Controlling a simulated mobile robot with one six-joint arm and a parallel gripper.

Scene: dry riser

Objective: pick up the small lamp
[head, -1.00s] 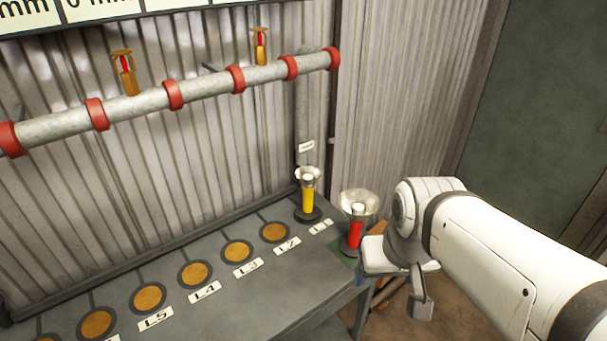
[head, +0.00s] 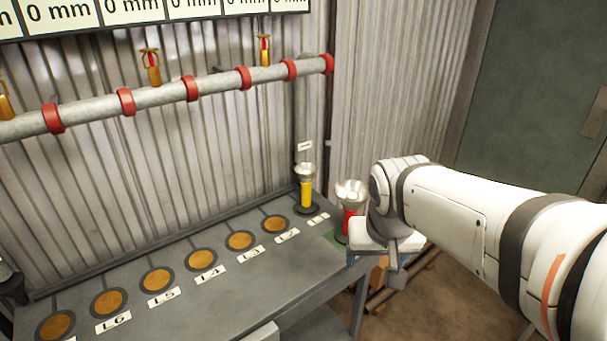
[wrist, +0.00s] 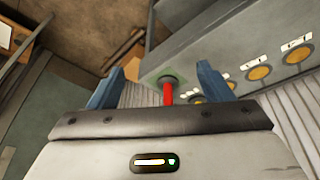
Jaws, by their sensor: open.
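Two lamps with glassy, flared heads stand at the table's right end in the head view. One has a yellow stem (head: 306,192) and stands on a dark disc by the last label. The other has a red stem (head: 349,222) and looks slightly larger, but it is nearer. I cannot tell which is the small lamp. My gripper (wrist: 160,80) is open. In the wrist view the red stem (wrist: 168,92) shows between its blue fingers, its base on a green square; its head is hidden. Contact cannot be seen.
The grey table (head: 235,300) carries a row of orange discs with labels. A pipe (head: 210,88) with red collars and brass sprinklers runs along the corrugated wall behind. Wooden pieces (head: 385,293) lie on the floor right of the table.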

